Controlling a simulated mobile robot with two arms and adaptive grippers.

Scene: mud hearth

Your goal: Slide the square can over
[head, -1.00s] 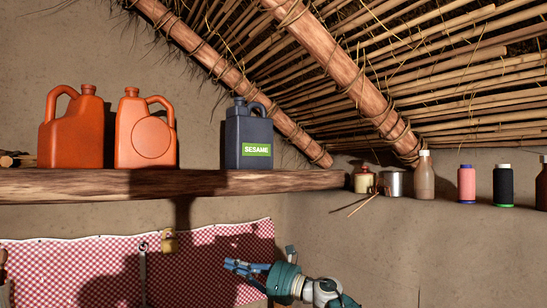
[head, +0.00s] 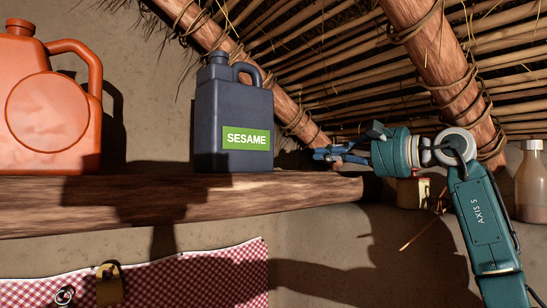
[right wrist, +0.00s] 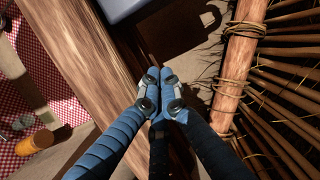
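The square can (head: 233,118) is dark blue-grey, with a green SESAME label, a cap and a loop handle. It stands upright on the wooden shelf (head: 150,200), near the shelf's right end. My right gripper (head: 320,154) is right of the can, at about the height of the can's lower part, pointing left with a gap between them. In the right wrist view its fingertips (right wrist: 160,78) are together with nothing between them. A corner of the can (right wrist: 120,8) shows at that view's top edge. My left gripper is not in view.
An orange jug (head: 45,105) stands on the shelf at the left, with free shelf between it and the can. A slanting roof pole (head: 290,108) is behind the can. A bottle (head: 530,180) stands at the far right. A checked cloth (head: 190,284) hangs below.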

